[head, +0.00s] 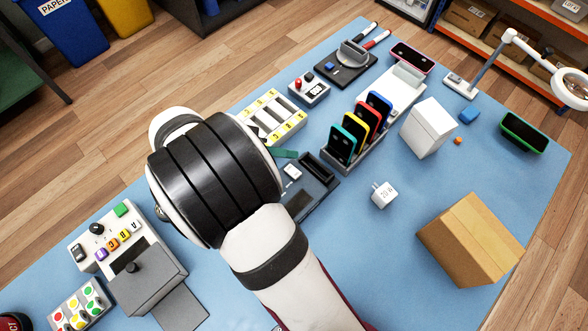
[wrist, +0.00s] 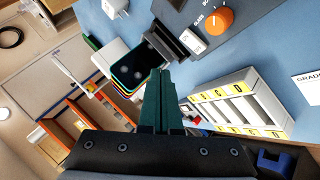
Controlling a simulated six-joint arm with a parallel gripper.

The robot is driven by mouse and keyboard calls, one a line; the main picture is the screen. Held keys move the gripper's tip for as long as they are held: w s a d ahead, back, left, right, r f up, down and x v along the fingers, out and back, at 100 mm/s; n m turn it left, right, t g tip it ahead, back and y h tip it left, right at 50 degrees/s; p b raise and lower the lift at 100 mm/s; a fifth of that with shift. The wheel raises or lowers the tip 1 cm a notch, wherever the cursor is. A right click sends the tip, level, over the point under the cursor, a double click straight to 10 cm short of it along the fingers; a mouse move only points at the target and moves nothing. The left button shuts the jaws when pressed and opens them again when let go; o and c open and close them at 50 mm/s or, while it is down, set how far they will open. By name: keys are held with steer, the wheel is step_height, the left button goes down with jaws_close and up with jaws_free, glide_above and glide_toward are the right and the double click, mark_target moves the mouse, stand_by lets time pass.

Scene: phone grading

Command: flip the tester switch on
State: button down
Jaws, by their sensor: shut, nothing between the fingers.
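The tester appears to be the dark grey panel (head: 312,188) at the middle of the table, partly hidden by my arm in the head view. In the wrist view the dark panel (wrist: 240,12) shows at the top, with an orange dial (wrist: 219,20) and a small white block (wrist: 192,45). The white block also shows in the head view (head: 292,171); I cannot tell whether it is the switch or which way it is set. My gripper (wrist: 160,75) has dark green fingers, shut and empty. In the head view its fingertips (head: 286,153) show beside the panel's far edge; contact is unclear.
A rack (head: 352,160) of several coloured phones stands right of the panel. A tray with yellow labels (head: 274,112) lies behind it. A white charger (head: 384,194), a white box (head: 428,127) and a cardboard box (head: 470,240) stand further right. The blue mat (head: 370,265) is clear in front.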

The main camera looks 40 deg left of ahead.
mark_target(287, 166)
steer(key=shift+d+f, duration=0.2)
steer(key=shift+f, duration=1)
steer(key=shift+d+f, duration=0.15)
steer(key=shift+f, duration=1.05)
steer(key=shift+f, duration=0.1)
steer(key=shift+f, duration=0.3)
steer(key=shift+d+f, duration=0.1)
steer(key=shift+f, duration=0.1)
stand_by(0.3)
steer(key=shift+r, duration=0.1)
steer(key=shift+r, duration=0.5)
steer(key=shift+r, duration=0.1)
steer(key=shift+a+r, duration=0.25)
steer(key=shift+r, duration=0.95)
steer(key=shift+a+r, duration=0.25)
steer(key=shift+r, duration=0.95)
